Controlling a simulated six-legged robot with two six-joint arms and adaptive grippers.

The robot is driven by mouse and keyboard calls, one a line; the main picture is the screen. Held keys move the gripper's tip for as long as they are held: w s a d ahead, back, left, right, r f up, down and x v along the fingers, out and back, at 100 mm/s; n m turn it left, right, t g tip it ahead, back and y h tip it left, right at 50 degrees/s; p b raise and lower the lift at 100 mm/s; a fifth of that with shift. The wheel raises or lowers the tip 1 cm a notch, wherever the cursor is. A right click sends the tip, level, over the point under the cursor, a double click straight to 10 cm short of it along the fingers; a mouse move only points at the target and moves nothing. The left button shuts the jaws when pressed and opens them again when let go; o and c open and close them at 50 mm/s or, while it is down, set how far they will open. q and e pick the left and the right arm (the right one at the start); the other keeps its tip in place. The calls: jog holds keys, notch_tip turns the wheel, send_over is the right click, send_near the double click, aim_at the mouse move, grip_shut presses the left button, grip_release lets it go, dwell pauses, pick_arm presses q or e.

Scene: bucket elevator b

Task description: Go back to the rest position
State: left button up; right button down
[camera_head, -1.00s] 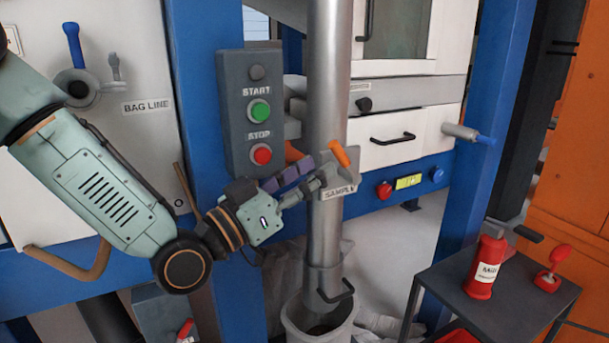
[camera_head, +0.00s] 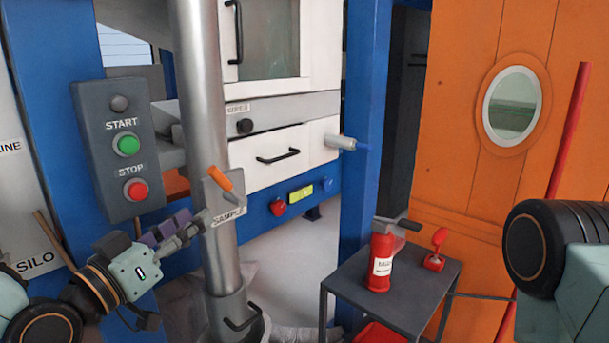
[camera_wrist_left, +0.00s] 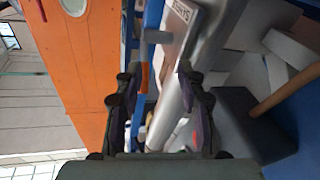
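My left gripper (camera_head: 194,226) is in front of the steel pipe (camera_head: 203,100), just left of its SAMPLE plate (camera_head: 229,216). An orange handle (camera_head: 223,181) sticks up at the plate, right of the fingertips. In the left wrist view my left gripper (camera_wrist_left: 158,72) has its two fingers spread, with nothing held between them. The orange handle (camera_wrist_left: 145,78) and the pipe (camera_wrist_left: 172,95) show beyond the gap. I cannot tell whether a fingertip touches the plate. Part of my right arm shows at the right edge of the head view; its gripper is out of view.
A START/STOP box (camera_head: 117,150) is on the blue post at left. A dark side table (camera_head: 352,288) holds a red bottle (camera_head: 379,262) and a small red object (camera_head: 434,258). An orange wall (camera_head: 455,110) with a round window (camera_head: 512,107) and a red pole (camera_head: 566,135) stand at right.

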pick_arm(q)
jog(key=s+f+n+g+y, duration=0.2)
jog(key=s+f+g+y, duration=0.15)
jog(key=f, duration=0.85)
jog(key=s+f+n+g+y, duration=0.2)
jog(key=s+f+g, duration=0.25)
jog(key=f, duration=0.75)
jog(key=s+f+g+y, duration=0.1)
jog(key=s+f+g, duration=0.3)
jog(key=s+f, duration=0.4)
jog(key=s+a+f+m+g+y, duration=0.1)
jog(key=s+f+g, duration=0.4)
jog(key=s+f, duration=0.4)
jog(key=s, duration=0.6)
jog(key=shift+s+a+m+g, duration=0.2)
jog(key=shift+s+m+g, duration=0.1)
jog(key=shift+s, duration=0.05)
jog(key=shift+w, duration=0.1)
